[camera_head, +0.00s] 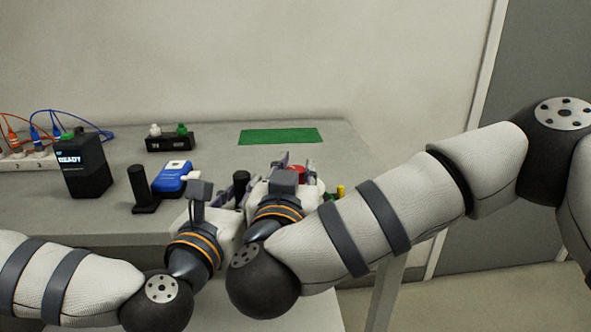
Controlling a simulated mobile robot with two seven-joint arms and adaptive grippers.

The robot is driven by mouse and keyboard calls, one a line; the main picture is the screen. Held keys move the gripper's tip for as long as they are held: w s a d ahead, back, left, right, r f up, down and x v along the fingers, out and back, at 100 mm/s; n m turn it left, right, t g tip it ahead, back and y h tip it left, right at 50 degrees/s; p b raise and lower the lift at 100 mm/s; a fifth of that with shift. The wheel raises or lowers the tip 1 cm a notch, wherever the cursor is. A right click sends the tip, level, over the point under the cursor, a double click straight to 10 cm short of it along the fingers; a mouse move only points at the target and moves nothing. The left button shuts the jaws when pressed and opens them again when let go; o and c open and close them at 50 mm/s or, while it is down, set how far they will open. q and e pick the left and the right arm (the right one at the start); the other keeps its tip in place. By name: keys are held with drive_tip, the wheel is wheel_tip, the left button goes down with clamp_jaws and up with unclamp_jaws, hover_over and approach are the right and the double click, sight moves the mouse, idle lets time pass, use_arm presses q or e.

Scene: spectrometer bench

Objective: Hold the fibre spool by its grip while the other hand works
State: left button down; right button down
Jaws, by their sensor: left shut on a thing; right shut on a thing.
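My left gripper (232,198) is low at the bench's front edge, seen from behind, its fingers mostly hidden. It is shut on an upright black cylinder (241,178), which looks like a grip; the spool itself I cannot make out. My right gripper (296,165) is just to the right, close beside the left one. Its dark fingers are shut on a red part (297,174), mostly hidden by the hand. What this red part belongs to, and whether it touches the black cylinder, I cannot tell.
A blue-and-white device (172,178) and a black post on a base (142,190) stand left of my grippers. Further left are a black READY box (85,165) and cabled sockets (28,160). Behind are a black two-knob block (170,142) and a clear green mat (280,136). A small yellow part (340,191) is at right.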

drive_tip(key=c, duration=1.3)
unclamp_jaws()
drive_tip(key=v, duration=1.2)
